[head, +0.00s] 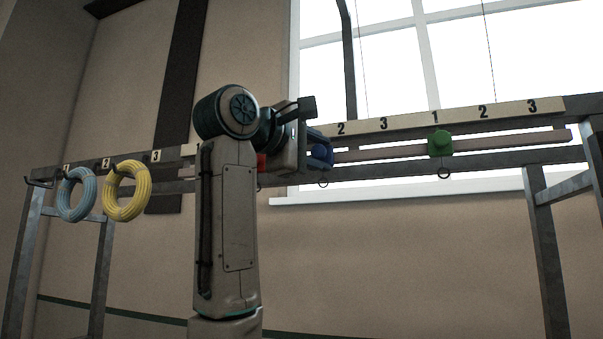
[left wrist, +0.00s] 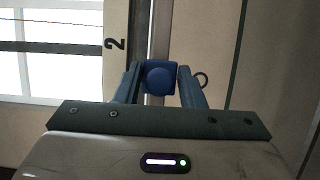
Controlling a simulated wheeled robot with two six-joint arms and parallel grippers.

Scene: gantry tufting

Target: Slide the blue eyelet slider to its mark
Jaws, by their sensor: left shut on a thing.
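The blue eyelet slider (head: 322,156) sits on the rail (head: 386,153) of the gantry, just left of the number 2 on the marked strip (head: 362,128). A small dark ring hangs below it. My left gripper (head: 318,148) is shut on it, and my arm hides part of the rail to its left. In the left wrist view the blue slider (left wrist: 160,78) is between the two fingers of my left gripper (left wrist: 160,88), with the number 2 on the strip (left wrist: 116,45) beside it and the eyelet ring to the right. My right gripper is not in view.
A green slider (head: 440,143) with a ring sits further right on the rail, below a number 1. A blue yarn coil (head: 76,195) and a yellow coil (head: 128,191) hang on hooks at the left. The rail between the blue and green sliders is clear.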

